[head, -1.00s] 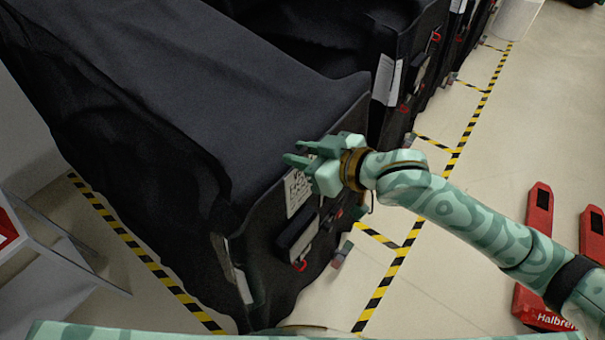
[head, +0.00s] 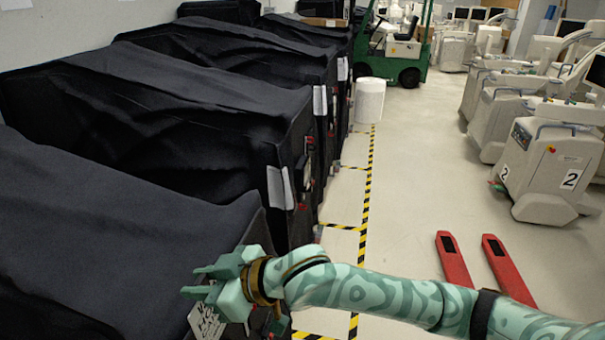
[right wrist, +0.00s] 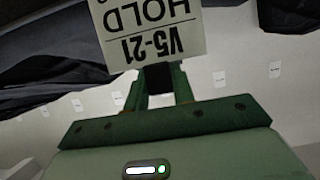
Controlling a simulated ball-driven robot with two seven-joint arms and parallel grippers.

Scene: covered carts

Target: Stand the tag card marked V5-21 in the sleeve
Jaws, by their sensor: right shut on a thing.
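My right gripper (head: 195,282) is over the outer end of the nearest black-covered cart (head: 110,235). In the right wrist view its fingers (right wrist: 160,78) are shut on the tag card (right wrist: 150,28), a pale card reading V5-21 and HOLD upside down. The card's far part is cut off by the top of that view. In the head view a white lettered card (head: 206,322) shows just below the fingers, too small to read and cut by the lower edge. I cannot make out the sleeve in the current views. My left gripper is not in view.
More covered carts (head: 190,110) stand in a row behind, with white sheets (head: 280,187) on their ends. Yellow-black floor tape (head: 367,190) runs alongside. Red forks (head: 453,258) lie on the floor to the right.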

